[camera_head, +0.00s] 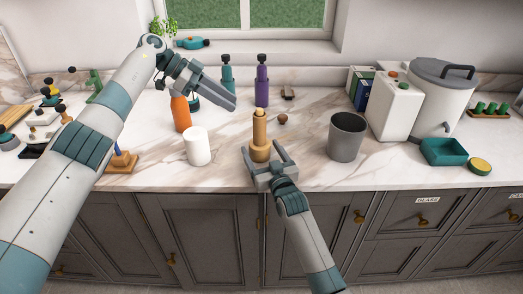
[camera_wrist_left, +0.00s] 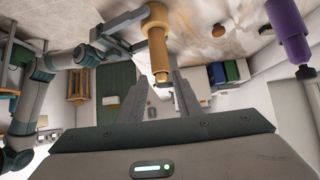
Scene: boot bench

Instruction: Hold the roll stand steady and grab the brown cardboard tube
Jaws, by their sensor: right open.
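The roll stand (camera_head: 260,154) is a tan, wide-based upright near the counter's front edge. A narrower brown tube (camera_head: 259,130) stands upright on it, with a thin tip at its top. The tube also shows in the left wrist view (camera_wrist_left: 157,45), beyond my left fingers. My right gripper (camera_head: 264,158) is open, with a finger on either side of the stand's base; I cannot tell whether they touch it. My left gripper (camera_head: 230,101) is open and empty, above and left of the tube, its fingers pointing toward the tube's top.
A white cylinder (camera_head: 197,146) and an orange bottle (camera_head: 181,113) stand left of the stand. A grey bin (camera_head: 346,137) is to the right. A purple bottle (camera_head: 262,86) and a teal bottle (camera_head: 227,75) stand behind. A small brown ball (camera_head: 283,119) lies near the tube.

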